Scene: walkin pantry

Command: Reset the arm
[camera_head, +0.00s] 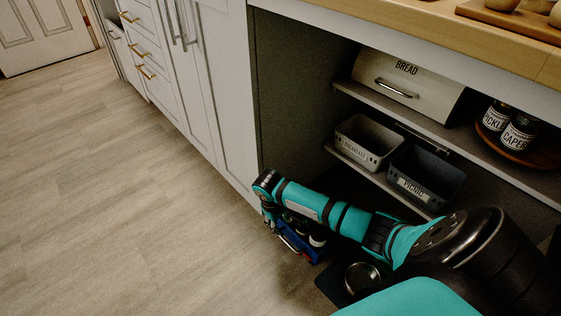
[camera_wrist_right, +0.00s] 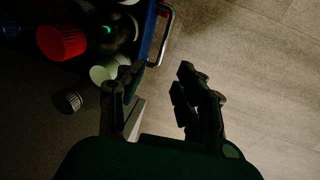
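My right arm (camera_head: 325,209), teal and black, reaches from the lower right to the left in the head view, low in front of the open cabinet. Its gripper is mostly hidden beneath the wrist there. In the right wrist view my right gripper (camera_wrist_right: 160,72) has its two dark fingers apart, with only floor showing between them. It is empty. A blue caddy (camera_wrist_right: 149,32) with a metal handle and several bottles is just beyond the left finger; I cannot tell whether they touch. The caddy also shows under my arm in the head view (camera_head: 309,256). My left gripper is out of view.
The cabinet shelves hold a bread box (camera_head: 408,84), a light bin (camera_head: 368,142), a dark picnic bin (camera_head: 426,178) and jars (camera_head: 517,133) on a round tray. A round metal item (camera_head: 362,277) lies below my arm. The wooden floor (camera_head: 130,210) at left is clear.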

